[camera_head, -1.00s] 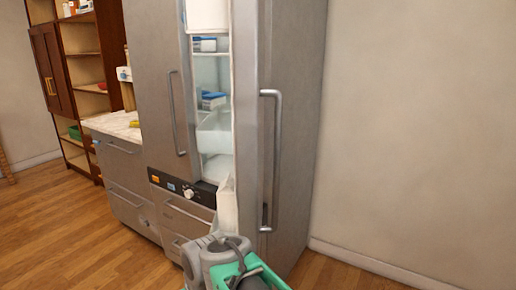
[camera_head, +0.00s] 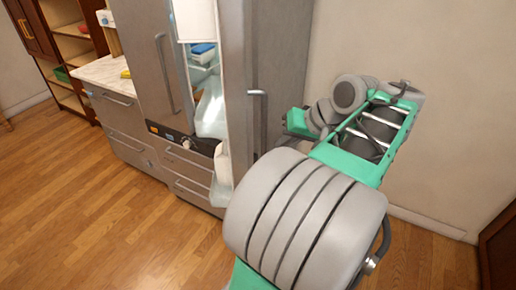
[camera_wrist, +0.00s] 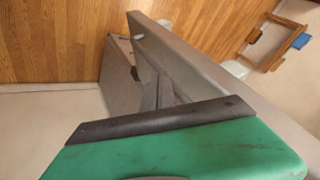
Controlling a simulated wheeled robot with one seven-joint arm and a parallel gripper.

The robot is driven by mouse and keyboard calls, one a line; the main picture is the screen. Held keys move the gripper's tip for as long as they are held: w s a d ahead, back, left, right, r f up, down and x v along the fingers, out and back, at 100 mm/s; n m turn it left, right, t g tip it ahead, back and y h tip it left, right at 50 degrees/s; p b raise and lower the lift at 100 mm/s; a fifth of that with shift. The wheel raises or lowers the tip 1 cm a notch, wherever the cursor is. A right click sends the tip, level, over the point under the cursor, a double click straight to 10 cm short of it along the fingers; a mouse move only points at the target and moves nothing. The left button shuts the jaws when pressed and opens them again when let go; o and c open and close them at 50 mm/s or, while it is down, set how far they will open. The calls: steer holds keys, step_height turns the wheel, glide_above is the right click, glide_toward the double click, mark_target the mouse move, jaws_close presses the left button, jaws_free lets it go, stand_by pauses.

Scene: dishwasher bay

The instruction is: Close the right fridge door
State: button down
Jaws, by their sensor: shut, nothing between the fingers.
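The right fridge door (camera_head: 234,60) is a tall grey panel with a vertical bar handle (camera_head: 264,110). It stands ajar in the head view, with the lit interior (camera_head: 204,60) showing to its left. In the wrist view the door (camera_wrist: 215,72) runs slantwise as a grey panel with a long edge. My gripper's grey fingers (camera_wrist: 160,95) are shut and empty, close against the door's face; I cannot tell whether they touch. In the head view my arm reaches to the door's right side, and my fingertips are hidden there.
The left fridge door (camera_head: 150,60) has its own handle. A white bin (camera_head: 222,172) sits on the right door's inner side. A counter with drawers (camera_head: 115,110) and a wooden shelf (camera_head: 75,45) stand to the left. The wooden floor (camera_head: 120,220) in front is clear.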

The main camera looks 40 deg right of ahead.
steer(key=w+a+f, duration=0.3)
steer(key=w+f, duration=0.1)
steer(key=w, duration=0.2)
steer(key=shift+a+f+p, duration=0.2)
steer(key=shift+a+p, duration=0.05)
steer(key=shift+p, duration=0.2)
